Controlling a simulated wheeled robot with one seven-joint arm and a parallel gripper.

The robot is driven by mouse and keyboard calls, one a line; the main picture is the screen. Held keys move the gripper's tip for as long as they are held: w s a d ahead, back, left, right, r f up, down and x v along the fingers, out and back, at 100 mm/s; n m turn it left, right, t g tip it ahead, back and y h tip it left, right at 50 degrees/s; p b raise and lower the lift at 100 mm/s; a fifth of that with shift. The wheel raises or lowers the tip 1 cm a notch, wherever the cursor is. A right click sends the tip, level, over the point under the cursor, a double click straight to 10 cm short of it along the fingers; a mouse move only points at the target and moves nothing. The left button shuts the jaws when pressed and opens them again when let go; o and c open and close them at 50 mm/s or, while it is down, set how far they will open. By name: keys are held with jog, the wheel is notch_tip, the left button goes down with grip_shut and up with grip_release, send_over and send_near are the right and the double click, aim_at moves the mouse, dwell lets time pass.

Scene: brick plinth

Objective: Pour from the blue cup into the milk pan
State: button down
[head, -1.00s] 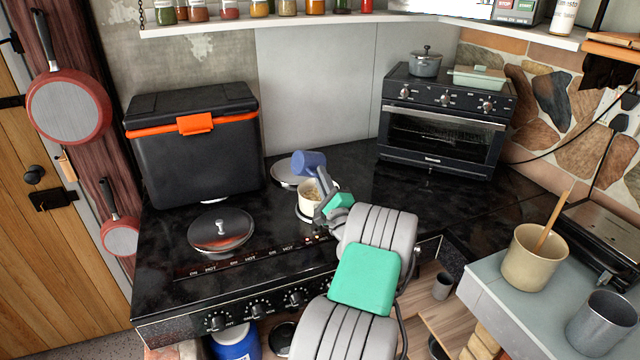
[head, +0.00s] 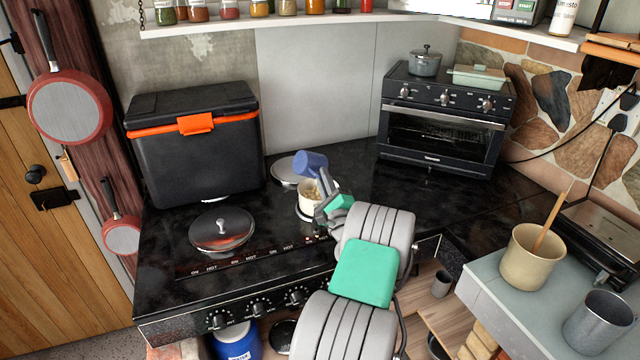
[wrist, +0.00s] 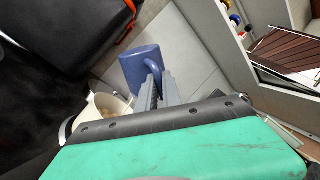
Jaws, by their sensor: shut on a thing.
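The blue cup (head: 309,163) is tilted over the milk pan, its mouth to the left in the head view. It also shows in the wrist view (wrist: 143,66), with its handle at the gripper's fingers. My gripper (head: 324,190) is shut on the cup; in the wrist view its fingers (wrist: 157,88) meet the handle. The cream milk pan (head: 309,197) stands on a hob plate below the cup, partly hidden by my gripper. Something pale brown shows inside the pan (wrist: 107,106) in the wrist view. No stream is visible.
A black cool box (head: 195,150) with an orange latch stands left of the pan. A lidded hob plate (head: 221,232) is at the front left. A toaster oven (head: 440,130) stands at the back right. The black worktop between (head: 365,170) is clear.

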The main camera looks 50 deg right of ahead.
jog(key=shift+s+d+f+m+h+p, duration=0.15)
jog(key=shift+f+m+h+p, duration=0.15)
jog(key=shift+m, duration=0.3)
jog(key=shift+d+m+g+p, duration=0.15)
jog(key=shift+m+g+p, duration=0.25)
jog(key=shift+m, duration=0.1)
